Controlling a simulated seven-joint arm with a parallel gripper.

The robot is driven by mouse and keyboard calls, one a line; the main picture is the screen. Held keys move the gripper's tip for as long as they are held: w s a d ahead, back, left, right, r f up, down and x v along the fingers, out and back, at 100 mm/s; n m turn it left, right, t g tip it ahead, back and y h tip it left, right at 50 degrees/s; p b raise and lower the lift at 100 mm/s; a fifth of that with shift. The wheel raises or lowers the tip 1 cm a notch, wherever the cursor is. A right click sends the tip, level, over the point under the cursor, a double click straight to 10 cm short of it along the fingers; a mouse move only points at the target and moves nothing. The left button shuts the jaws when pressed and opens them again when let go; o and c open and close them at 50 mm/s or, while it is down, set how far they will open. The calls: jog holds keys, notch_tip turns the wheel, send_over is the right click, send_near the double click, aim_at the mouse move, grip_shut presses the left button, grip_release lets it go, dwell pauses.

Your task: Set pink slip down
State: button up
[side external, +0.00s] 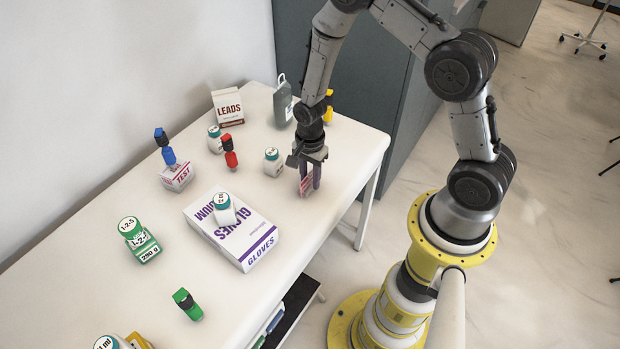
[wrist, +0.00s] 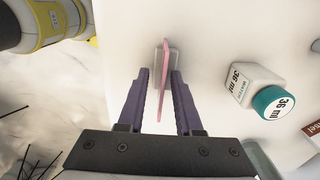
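The pink slip (wrist: 162,85) shows nearly edge-on in the wrist view, between my gripper's two purple fingers. My gripper (wrist: 161,77) is open, with a visible gap between the slip and each finger. A small pale grey block (wrist: 158,56) shows at the slip's far end; the slip seems to stand in or against it, but I cannot tell which. In the side external view my gripper (side external: 310,178) points down at the table's right part, and the slip (side external: 306,187) is upright there, partly hidden by the fingers.
A white bottle with a teal cap (side external: 272,163) stands left of my gripper; it also shows in the wrist view (wrist: 245,82). A yellow-topped item (side external: 328,112) and a grey bottle (side external: 283,103) are behind. A gloves box (side external: 255,240) lies front left. The table's front right is clear.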

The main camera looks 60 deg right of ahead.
notch_tip(320, 180, up, 12)
notch_tip(320, 180, up, 8)
jog(key=n+t, duration=0.1)
jog(key=n, duration=0.3)
send_over(310, 173)
jog(key=s+a, duration=0.1)
jog(key=s, duration=0.1)
jog(key=s+a+r+n+t, duration=0.2)
jog(key=s+r+n+t, duration=0.2)
jog(key=s+r+n, duration=1)
jog(key=s, duration=0.3)
jog(key=shift+s+a+t, duration=0.2)
jog(key=shift+a+t, duration=0.1)
